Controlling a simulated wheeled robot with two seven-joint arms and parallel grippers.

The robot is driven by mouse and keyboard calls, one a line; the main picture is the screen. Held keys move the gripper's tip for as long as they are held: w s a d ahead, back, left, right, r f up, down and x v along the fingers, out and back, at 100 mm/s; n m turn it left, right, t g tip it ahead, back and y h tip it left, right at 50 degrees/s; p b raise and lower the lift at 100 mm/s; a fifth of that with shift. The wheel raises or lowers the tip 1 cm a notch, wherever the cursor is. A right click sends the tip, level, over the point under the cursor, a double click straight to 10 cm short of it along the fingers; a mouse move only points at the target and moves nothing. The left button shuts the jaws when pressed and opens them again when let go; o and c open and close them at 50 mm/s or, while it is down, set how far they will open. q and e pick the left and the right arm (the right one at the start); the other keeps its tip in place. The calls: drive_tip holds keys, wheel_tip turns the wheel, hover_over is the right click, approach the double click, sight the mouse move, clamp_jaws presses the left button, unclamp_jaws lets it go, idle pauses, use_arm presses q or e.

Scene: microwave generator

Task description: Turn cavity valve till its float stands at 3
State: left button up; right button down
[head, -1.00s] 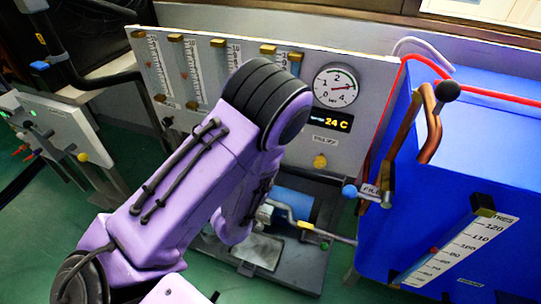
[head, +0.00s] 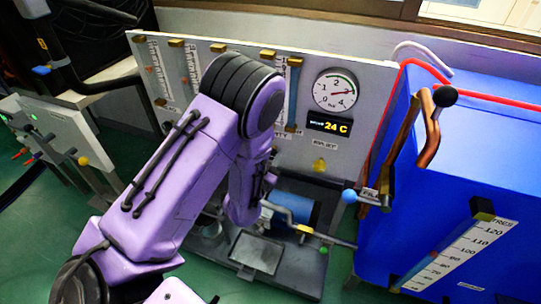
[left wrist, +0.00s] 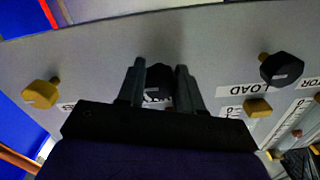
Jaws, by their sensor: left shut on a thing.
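The cavity valve is a black knob (left wrist: 158,82) on the grey panel in the left wrist view, with its label mostly hidden behind the fingers. My left gripper (left wrist: 160,85) is shut on this knob, one finger on each side. In the head view my purple left arm hides the gripper and the knob. A flowmeter tube (head: 293,95) with a blue column stands just above a partly covered label ending in "ITY". I cannot make out its float or the reading. My right gripper is not in view.
In the left wrist view, a black LOAD knob (left wrist: 282,68) is on the right and a yellow knob (left wrist: 40,94) on the left. The head view shows a pressure gauge (head: 335,91), a 24 C display (head: 330,125) and a large blue tank (head: 480,150) at the right.

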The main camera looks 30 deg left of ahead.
use_arm(q)
drive_tip(key=shift+s+f, duration=0.1)
drive_tip(key=n+p, duration=0.1)
drive_tip(key=n, duration=0.3)
drive_tip(key=shift+d+f+n, duration=0.1)
drive_tip(key=shift+n, duration=0.2)
drive_tip(key=shift+d+f+n, duration=0.1)
drive_tip(key=shift+n, duration=1.6)
drive_tip(key=o, duration=0.9)
drive_tip(key=shift+o, duration=0.7)
drive_tip(key=v, duration=1)
drive_tip(key=shift+s, duration=0.25)
